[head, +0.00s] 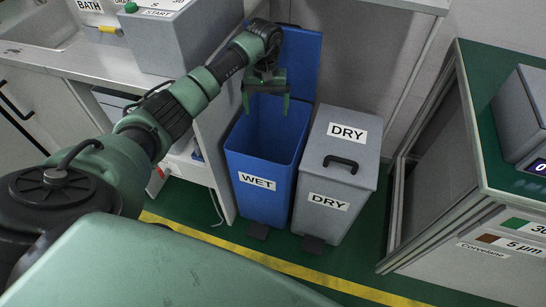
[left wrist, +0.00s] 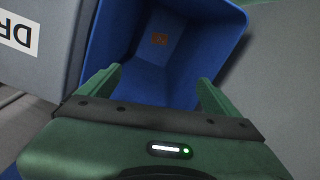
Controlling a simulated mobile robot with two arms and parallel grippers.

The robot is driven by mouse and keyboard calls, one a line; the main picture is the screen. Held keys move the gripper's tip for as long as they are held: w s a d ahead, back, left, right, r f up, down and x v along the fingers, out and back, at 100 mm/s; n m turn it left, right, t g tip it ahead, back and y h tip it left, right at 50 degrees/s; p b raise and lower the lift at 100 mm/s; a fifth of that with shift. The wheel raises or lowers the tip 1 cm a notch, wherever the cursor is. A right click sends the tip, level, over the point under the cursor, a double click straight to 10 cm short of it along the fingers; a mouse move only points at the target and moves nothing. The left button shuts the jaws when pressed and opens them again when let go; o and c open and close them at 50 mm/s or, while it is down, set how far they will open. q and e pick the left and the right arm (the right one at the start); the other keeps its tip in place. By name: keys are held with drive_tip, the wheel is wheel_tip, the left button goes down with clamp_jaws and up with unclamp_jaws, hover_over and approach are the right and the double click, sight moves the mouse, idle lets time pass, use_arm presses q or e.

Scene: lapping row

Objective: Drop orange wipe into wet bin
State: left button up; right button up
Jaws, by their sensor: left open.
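The blue wet bin (head: 257,170) stands on the floor with its lid (head: 302,60) raised at the back and a WET label on its front. My left gripper (head: 266,104) is over the bin's opening, pointing down, its two fingers apart with nothing between them. In the left wrist view, the open fingers (left wrist: 158,80) frame the inside of the blue bin (left wrist: 190,60). My right gripper is not in view.
A grey dry bin (head: 327,205) with its lid shut stands right beside the wet bin. A counter with a grey box (head: 180,40) and sink (head: 40,25) is on the left. A green-topped bench (head: 490,130) stands right. Yellow tape (head: 290,268) crosses the floor.

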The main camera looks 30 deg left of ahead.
use_arm(q)
wheel_tip(320, 180, up, 8)
drive_tip(key=shift+f+p, duration=0.25)
drive_tip(key=shift+p, duration=0.2)
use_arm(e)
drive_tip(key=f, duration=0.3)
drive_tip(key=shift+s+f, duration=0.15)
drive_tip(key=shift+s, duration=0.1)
use_arm(q)
drive_tip(key=shift+d, duration=0.1)
